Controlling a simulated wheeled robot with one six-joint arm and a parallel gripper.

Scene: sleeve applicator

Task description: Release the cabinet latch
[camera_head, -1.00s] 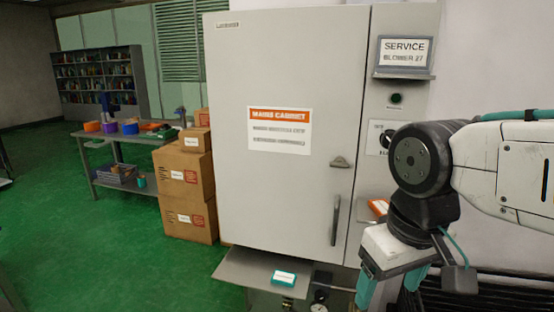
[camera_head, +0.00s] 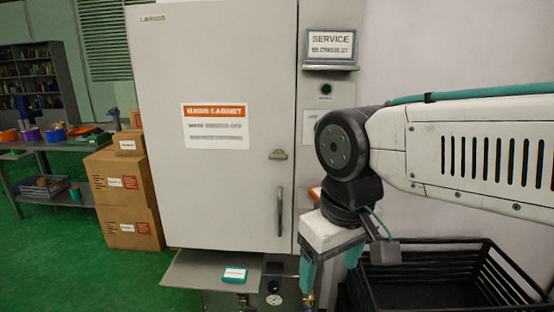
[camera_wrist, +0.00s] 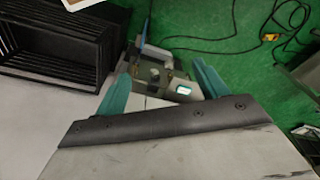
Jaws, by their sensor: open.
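The grey cabinet (camera_head: 220,185) stands closed in the head view, with an orange and white label on its door. A small latch (camera_head: 278,154) sits near the door's right edge, above a vertical handle (camera_head: 280,212). My gripper (camera_head: 330,274) hangs pointing down to the right of the handle, lower than the latch and apart from both. Its teal fingers are spread and empty; they also show in the wrist view (camera_wrist: 163,85), pointing toward equipment and the green floor. The latch is not seen in the wrist view.
A shelf (camera_head: 190,272) below the door holds a small teal box (camera_head: 235,274). A black crate (camera_head: 440,285) stands at the lower right and also shows in the wrist view (camera_wrist: 60,50). Cardboard boxes (camera_head: 125,195) and a table (camera_head: 60,150) are at the left. Cables (camera_wrist: 240,35) lie on the floor.

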